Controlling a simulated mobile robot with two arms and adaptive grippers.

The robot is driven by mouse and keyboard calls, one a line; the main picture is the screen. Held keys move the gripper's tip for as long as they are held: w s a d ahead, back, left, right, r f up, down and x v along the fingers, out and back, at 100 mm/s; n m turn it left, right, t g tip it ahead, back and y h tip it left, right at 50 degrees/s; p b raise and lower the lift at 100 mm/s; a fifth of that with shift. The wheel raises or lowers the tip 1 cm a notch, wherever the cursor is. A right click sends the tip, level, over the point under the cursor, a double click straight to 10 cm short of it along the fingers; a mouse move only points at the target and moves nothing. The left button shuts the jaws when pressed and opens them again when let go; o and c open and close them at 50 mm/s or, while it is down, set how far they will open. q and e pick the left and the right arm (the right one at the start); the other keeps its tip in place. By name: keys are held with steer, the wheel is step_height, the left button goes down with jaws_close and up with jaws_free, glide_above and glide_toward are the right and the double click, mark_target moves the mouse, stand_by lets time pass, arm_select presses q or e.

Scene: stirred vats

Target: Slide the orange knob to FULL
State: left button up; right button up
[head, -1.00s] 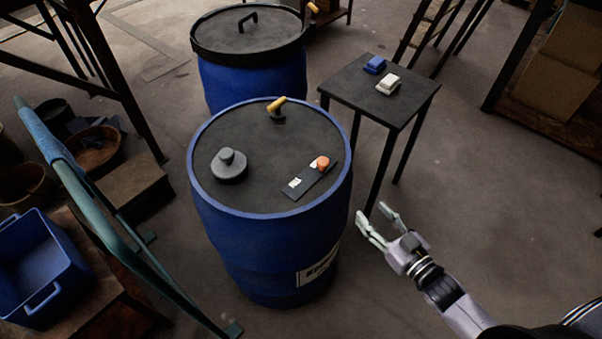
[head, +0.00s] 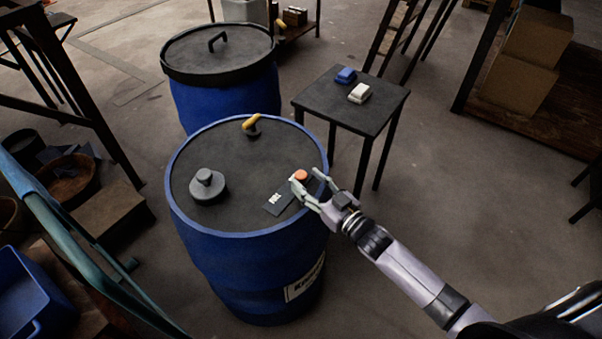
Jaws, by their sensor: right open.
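The orange knob (head: 301,175) sits at the right, far end of a dark slider plate (head: 279,200) on top of the near blue barrel (head: 241,257). White lettering shows at the plate's left, near end; it is too small to read surely. My right gripper (head: 307,179) is open at the barrel's right rim, with its fingers on either side of the knob in the picture. I cannot tell whether they touch it. The gripper hides part of the plate's right side. My left gripper is not in view.
A grey round cap (head: 208,187) and a yellow-handled lever (head: 252,124) stand on the same lid. A second lidded blue barrel (head: 221,60) is behind. A small dark table (head: 350,103) with a blue and a white block stands right. A teal rail (head: 75,240) runs at left.

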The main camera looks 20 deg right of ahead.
mark_target(305, 179)
steer(key=shift+x, duration=1.75)
steer(key=shift+c, duration=0.4)
jaws_close()
